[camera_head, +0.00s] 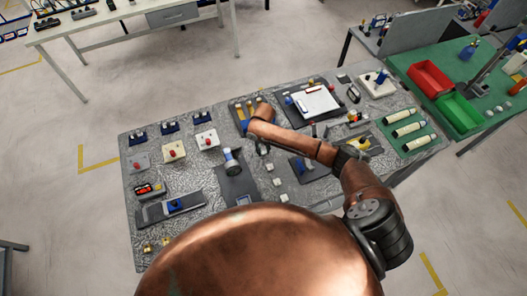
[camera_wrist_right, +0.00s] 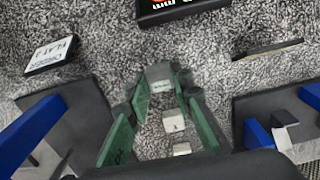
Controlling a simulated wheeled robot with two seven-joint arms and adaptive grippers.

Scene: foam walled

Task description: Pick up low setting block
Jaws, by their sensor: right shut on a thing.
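My right gripper (camera_head: 262,148) hangs at the centre of the bench in the head view. In the right wrist view its green fingers (camera_wrist_right: 160,93) are closed around a small pale grey block with a dark label, the low setting block (camera_wrist_right: 159,74). The block sits between the fingertips; whether it is clear of the surface I cannot tell. Two similar pale blocks (camera_wrist_right: 173,121) lie on the speckled surface between the fingers, nearer the palm. In the head view, small pale blocks (camera_head: 277,182) stand in a row below the gripper. My left gripper is not in view.
The grey speckled foam bench (camera_head: 215,110) is crowded with fixtures. A small labelled plate (camera_wrist_right: 50,55) and a black box with red lettering (camera_wrist_right: 180,9) lie near the gripper. Dark holders with blue parts flank it. Red (camera_head: 430,78) and green (camera_head: 460,113) bins stand right.

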